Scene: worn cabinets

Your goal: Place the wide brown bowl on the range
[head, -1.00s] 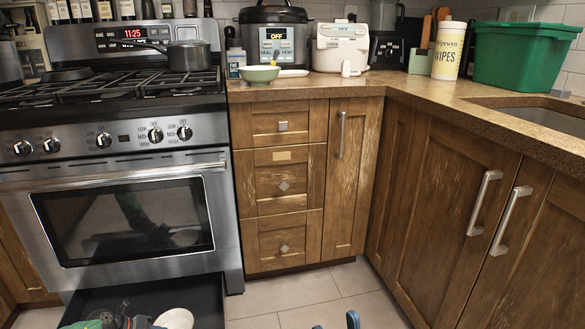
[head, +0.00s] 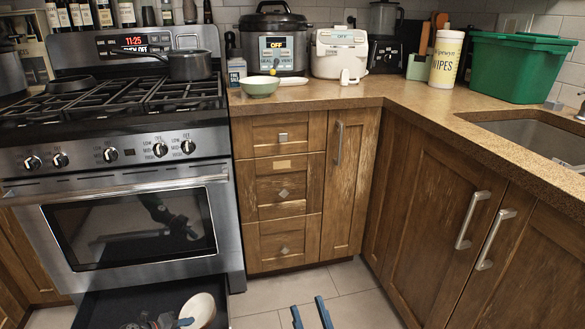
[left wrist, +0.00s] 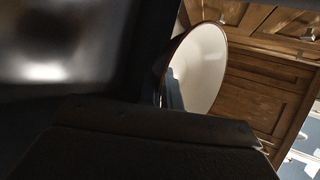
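The wide brown bowl (head: 203,309) shows a white inside and brown rim. It is tilted on its side above the open drawer under the oven. My left gripper (head: 182,322) is at its left edge and appears shut on the rim. In the left wrist view the bowl (left wrist: 207,70) is tilted, with a bluish finger against its white inside; the other finger is hidden. The range (head: 110,127) has black grates with a pot (head: 180,64) at the back right. My right gripper (head: 311,313) is open and empty above the floor.
The open dark drawer (head: 115,303) juts out below the oven door. A pale green bowl (head: 260,86) stands on the counter, with a pressure cooker (head: 273,40) and white cooker (head: 338,54) behind. The front and middle grates look mostly clear; a dark pan (head: 70,84) sits back left.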

